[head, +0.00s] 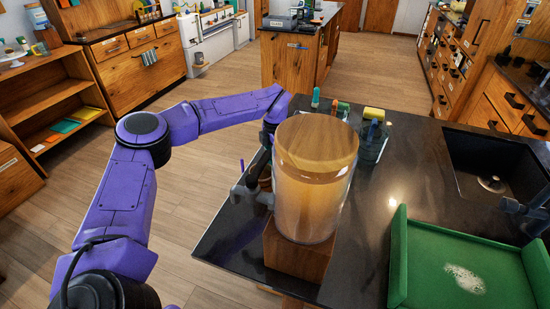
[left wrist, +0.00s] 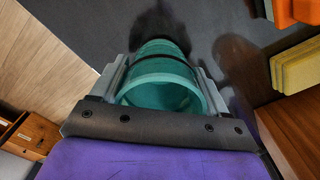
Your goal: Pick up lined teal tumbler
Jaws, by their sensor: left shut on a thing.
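The lined teal tumbler (left wrist: 165,85) shows in the left wrist view, its open mouth facing the camera and a dark line around its side. My left gripper (left wrist: 162,78) is shut on it, with one grey finger on each side. Dark counter surface lies beyond the tumbler; I cannot tell whether its base touches it. In the head view my purple left arm reaches over behind the large jar, which hides the tumbler and most of the gripper. My right gripper is in neither view.
A large wood-lidded jar (head: 312,200) stands on a wooden block (head: 297,258) at the counter's near left. A glass container (head: 371,140) stands behind it. A green tray (head: 398,270) and a sink (head: 490,165) are at right. Yellow blocks (left wrist: 296,66) lie near the tumbler. The middle counter is clear.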

